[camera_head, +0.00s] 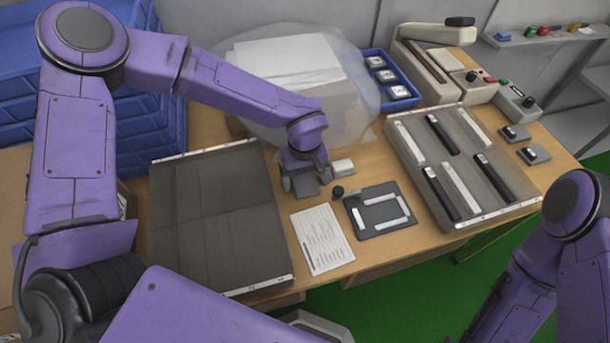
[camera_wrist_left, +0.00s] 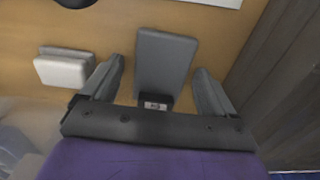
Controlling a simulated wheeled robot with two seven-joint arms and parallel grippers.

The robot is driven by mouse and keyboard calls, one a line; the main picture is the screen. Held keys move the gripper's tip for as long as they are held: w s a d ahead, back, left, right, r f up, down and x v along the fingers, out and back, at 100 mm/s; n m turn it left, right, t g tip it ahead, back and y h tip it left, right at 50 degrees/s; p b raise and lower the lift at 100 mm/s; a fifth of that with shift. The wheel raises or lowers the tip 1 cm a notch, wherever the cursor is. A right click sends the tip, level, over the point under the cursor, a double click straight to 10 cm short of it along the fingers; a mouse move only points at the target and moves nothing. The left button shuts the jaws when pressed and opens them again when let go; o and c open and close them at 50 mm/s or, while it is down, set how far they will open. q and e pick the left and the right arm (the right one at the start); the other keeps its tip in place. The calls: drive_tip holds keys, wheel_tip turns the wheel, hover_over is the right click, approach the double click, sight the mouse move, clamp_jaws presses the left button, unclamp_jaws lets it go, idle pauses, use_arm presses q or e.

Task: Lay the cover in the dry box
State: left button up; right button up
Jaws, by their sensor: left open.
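My left gripper (camera_head: 305,183) is low over the table, just right of a large, shallow dark grey box (camera_head: 215,220). In the left wrist view, its fingers (camera_wrist_left: 157,85) stand apart on either side of a flat grey plate (camera_wrist_left: 165,62) with a small labelled black block at its near end. The plate also shows below the gripper in the head view (camera_head: 306,188). Which piece is the cover, and which container is the dry box, I cannot tell for sure. My right arm shows at lower right, its gripper out of view.
A white block (camera_head: 343,166) and black knob (camera_head: 338,191) lie right of the gripper. A printed sheet (camera_head: 322,238) and dark plate with white strips (camera_head: 381,226) lie in front. A grey tray (camera_head: 395,145) holds several bars. A clear bag (camera_head: 345,65) stands behind.

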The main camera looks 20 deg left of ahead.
sight(306, 183)
use_arm(q)
drive_tip(key=shift+o, duration=0.5)
wheel_tip(306, 183, up, 12)
drive_tip(key=f+p, duration=0.2)
drive_tip(key=f, duration=0.1)
drive_tip(key=f+p, duration=0.3)
drive_tip(key=f, duration=0.1)
drive_tip(key=f+p, duration=0.3)
drive_tip(key=f, duration=0.1)
drive_tip(key=shift+s+d+f, duration=0.1)
drive_tip(key=shift+s+d, duration=0.1)
drive_tip(key=shift+s, duration=0.15)
drive_tip(key=shift+w+f, duration=0.1)
drive_tip(key=shift+f, duration=0.3)
drive_tip(key=c, duration=1.2)
drive_tip(key=shift+r, duration=0.1)
drive_tip(key=shift+c, duration=0.2)
